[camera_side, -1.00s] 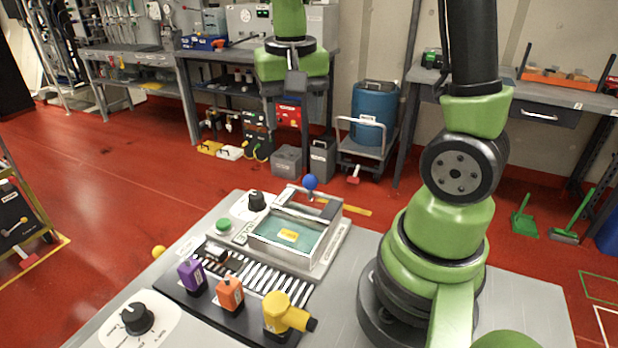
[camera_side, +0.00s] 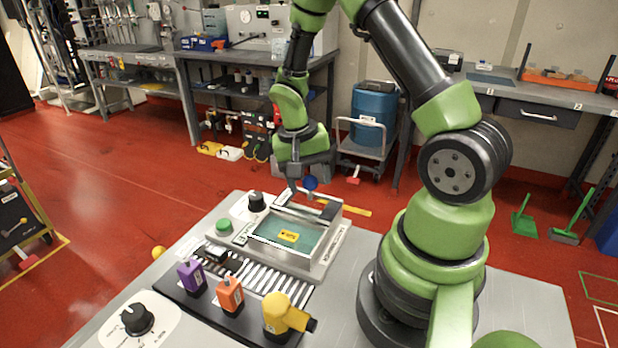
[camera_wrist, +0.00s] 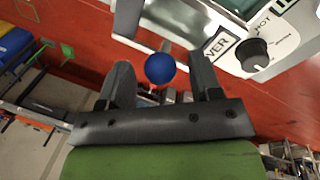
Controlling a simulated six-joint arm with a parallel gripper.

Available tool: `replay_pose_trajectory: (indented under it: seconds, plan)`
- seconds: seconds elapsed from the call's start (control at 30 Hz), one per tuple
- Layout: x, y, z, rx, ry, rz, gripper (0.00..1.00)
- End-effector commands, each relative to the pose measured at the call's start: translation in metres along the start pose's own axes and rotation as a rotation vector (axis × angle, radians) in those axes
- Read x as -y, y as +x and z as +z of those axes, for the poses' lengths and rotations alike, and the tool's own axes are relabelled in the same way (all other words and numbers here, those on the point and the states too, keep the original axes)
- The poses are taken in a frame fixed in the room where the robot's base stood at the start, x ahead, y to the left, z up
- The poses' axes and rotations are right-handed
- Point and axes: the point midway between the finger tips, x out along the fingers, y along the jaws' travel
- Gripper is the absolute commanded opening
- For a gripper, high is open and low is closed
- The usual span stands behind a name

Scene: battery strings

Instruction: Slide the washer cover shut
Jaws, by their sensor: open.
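The washer (camera_side: 322,252) is a grey box on the bench with a teal basin and a yellow label inside its open-looking top. A dark-edged cover part (camera_side: 306,207) lies at its back edge; how far it spans is partly hidden by my gripper. A blue ball knob (camera_side: 310,183) stands up at the back of the washer. My gripper (camera_side: 297,184) is open and low at the knob, pointing down. In the wrist view the blue ball (camera_wrist: 160,68) sits between the two spread fingers, with visible gaps on both sides. Contact is not seen.
A black dial (camera_side: 257,201) and a green button (camera_side: 223,226) sit left of the washer. A slatted rack (camera_side: 262,278) with purple (camera_side: 191,277), orange (camera_side: 230,295) and yellow (camera_side: 285,314) items lies in front. The bench is bare at right.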

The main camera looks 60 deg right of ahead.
Motion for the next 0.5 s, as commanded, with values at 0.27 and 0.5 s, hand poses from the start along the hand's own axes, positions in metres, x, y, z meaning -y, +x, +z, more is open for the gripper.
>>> replay_pose_trajectory:
  seconds: [0.27, 0.5]
  plan:
    - [-0.0001, 0.0050, 0.0002, 0.001, 0.000, -0.001, 0.58]
    - [0.0000, 0.0047, 0.0002, 0.000, 0.000, -0.001, 0.19]
